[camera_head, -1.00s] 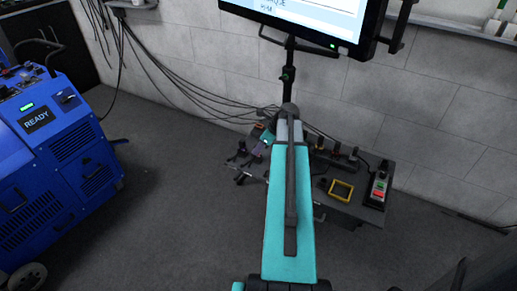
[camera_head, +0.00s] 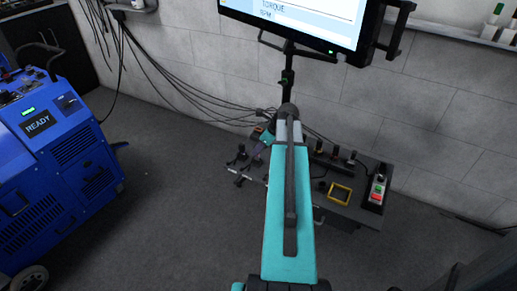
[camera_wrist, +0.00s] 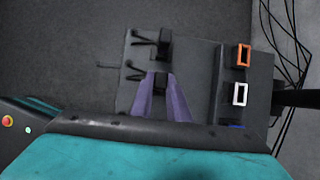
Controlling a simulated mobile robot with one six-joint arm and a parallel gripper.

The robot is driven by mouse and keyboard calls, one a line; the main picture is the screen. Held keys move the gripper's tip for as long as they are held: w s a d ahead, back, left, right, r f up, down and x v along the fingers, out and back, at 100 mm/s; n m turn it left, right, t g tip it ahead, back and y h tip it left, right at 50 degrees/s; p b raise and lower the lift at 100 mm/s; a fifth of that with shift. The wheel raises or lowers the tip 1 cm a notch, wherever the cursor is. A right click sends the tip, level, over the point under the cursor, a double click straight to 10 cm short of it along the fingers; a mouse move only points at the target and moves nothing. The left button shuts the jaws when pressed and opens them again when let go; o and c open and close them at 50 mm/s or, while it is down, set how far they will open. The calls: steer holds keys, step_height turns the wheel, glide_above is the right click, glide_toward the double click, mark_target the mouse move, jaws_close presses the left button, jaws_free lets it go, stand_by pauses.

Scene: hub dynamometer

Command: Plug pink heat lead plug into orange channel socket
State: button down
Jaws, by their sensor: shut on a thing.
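In the wrist view my gripper (camera_wrist: 163,78) shows as two purple fingers over a grey bench plate. They are shut on a dark thing between them. No pink shows on it, so I cannot tell from its colour that it is the pink heat lead plug. The orange channel socket (camera_wrist: 243,55), an orange rectangular frame with a dark opening, sits to the right of the fingertips, apart from them. A white-framed socket (camera_wrist: 240,94) lies below it in the picture.
A blue edge (camera_wrist: 237,126) shows below the white socket. Black stands with clips (camera_wrist: 136,70) are left of the fingers. In the head view, a yellow frame (camera_head: 340,194) and a button box (camera_head: 376,190) are on the bench's right. Cables (camera_head: 190,85) hang behind; a blue machine (camera_head: 65,150) stands left.

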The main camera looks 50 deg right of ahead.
steer(key=shift+r+p, duration=2.5)
steer(key=shift+r, duration=0.15)
steer(key=shift+d, duration=0.1)
steer(key=w+d+p, duration=0.1)
steer(key=d+p, duration=0.2)
steer(key=d, duration=0.4)
steer(key=shift+w+d, duration=0.15)
steer(key=shift+w, duration=0.25)
stand_by(0.8)
steer(key=shift+w, duration=0.15)
stand_by(0.4)
steer(key=w+a+p, duration=0.1)
steer(key=w+p, duration=0.1)
steer(key=w, duration=0.5)
steer(key=shift+a+p, duration=0.35)
steer(key=shift+a, duration=0.05)
stand_by(0.9)
steer(key=shift+d, duration=0.1)
